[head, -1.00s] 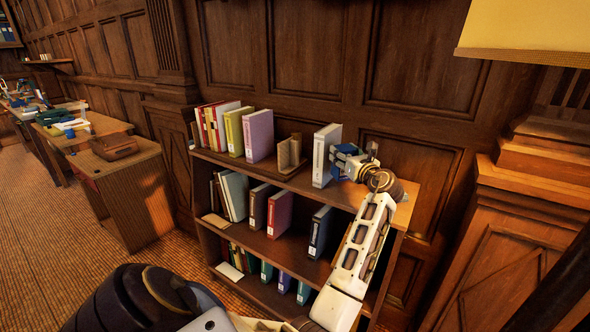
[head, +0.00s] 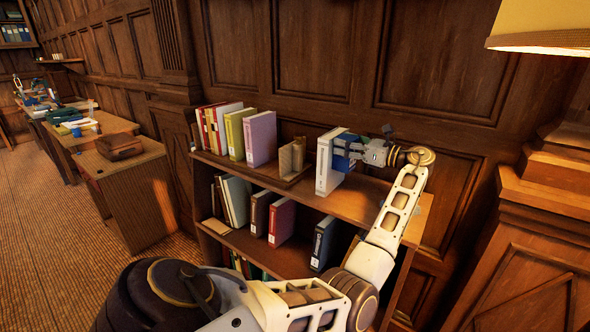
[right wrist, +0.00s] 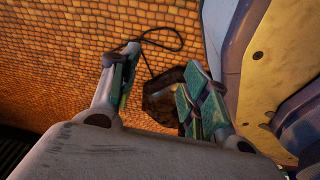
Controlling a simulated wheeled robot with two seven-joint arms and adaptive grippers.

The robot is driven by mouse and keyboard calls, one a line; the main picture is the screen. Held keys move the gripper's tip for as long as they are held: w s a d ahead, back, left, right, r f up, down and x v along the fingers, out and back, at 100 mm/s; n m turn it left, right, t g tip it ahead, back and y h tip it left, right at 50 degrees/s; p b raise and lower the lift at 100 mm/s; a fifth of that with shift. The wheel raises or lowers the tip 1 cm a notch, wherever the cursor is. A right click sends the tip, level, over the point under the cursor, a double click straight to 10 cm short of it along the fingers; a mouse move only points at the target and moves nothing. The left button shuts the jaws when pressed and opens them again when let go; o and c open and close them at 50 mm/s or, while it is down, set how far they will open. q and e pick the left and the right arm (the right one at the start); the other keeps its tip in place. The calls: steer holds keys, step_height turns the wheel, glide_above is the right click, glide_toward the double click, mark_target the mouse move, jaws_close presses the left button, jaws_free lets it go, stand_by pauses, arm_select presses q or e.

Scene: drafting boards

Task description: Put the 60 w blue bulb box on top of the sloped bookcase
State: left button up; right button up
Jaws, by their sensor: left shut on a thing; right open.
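The bookcase (head: 350,206) stands against the panelled wall, with books and binders along its top. My left gripper (head: 358,151) is over the right part of the top, shut on the blue bulb box (head: 344,158). The box is just right of a white binder (head: 325,165) and partly hidden by the gripper. I cannot tell whether the box touches the top or the binder. My right gripper (right wrist: 160,72) is open and shows in the right wrist view, above the floor, with no box between its fingers.
A wooden book holder (head: 290,160) and a purple binder (head: 261,139) stand left of the white binder. The bookcase top is bare at its right end. A yellow lampshade (head: 540,28) hangs at upper right. Desks (head: 120,180) stand at left.

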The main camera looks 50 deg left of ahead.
arm_select(q)
steer(key=shift+a+r+n+g, duration=0.1)
steer(key=shift+r+n+g, duration=0.15)
steer(key=shift+g, duration=0.25)
arm_select(e)
steer(key=shift+s+a+r+n, duration=0.1)
steer(key=shift+a+n, duration=0.2)
steer(key=shift+a, duration=0.35)
arm_select(q)
steer(key=shift+f, duration=0.2)
steer(key=shift+f, duration=2.35)
arm_select(e)
steer(key=shift+w+a+r, duration=0.15)
steer(key=shift+w+a, duration=0.05)
steer(key=shift+w, duration=0.35)
